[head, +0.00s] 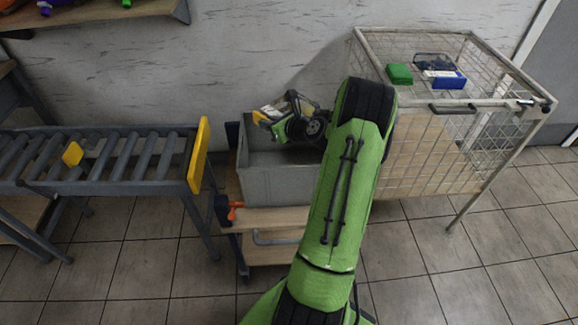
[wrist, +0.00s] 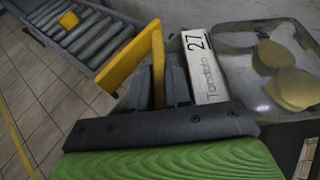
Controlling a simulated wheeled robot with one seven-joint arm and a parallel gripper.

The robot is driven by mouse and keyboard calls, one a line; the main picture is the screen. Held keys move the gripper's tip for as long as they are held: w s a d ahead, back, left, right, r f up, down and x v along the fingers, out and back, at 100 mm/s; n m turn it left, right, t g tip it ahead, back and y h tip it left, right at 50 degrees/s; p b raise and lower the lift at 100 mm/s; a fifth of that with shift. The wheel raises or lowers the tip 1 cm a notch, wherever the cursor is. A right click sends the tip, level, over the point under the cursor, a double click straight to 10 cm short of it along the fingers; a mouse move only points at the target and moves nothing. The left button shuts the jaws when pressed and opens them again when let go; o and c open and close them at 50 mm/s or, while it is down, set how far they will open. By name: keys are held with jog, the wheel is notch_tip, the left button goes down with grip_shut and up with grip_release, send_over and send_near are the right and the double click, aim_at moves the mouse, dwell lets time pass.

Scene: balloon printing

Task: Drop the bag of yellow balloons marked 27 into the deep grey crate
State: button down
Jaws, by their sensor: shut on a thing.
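The bag of yellow balloons (wrist: 275,75) is clear, with round yellow balloons inside and a white header card (wrist: 205,65) printed 27. My gripper (wrist: 176,82) is shut on the bag by its card end. In the head view, my gripper (head: 279,110) is over the back part of the deep grey crate (head: 272,186), near its rim. Only a small white and yellow bit of the bag (head: 266,114) shows there. My arm hides the crate's right side. The visible part of the crate's inside looks empty.
The crate stands on a wooden-topped trolley (head: 276,218) with an orange knob. A roller conveyor (head: 100,155) with a yellow end plate (head: 198,155) is close on the left.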

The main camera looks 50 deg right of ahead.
notch_tip(320, 180, down, 4)
jog(key=b, duration=0.2)
jog(key=shift+r+b, duration=0.2)
jog(key=shift+b, duration=0.1)
jog(key=shift+r, duration=0.1)
jog(key=c, duration=1)
grip_release()
jog(key=p+v, duration=0.4)
jog(key=v, duration=1.1)
jog(key=shift+s+a+r, duration=0.1)
jog(key=shift+s+r, duration=0.1)
jog(key=shift+s, duration=0.15)
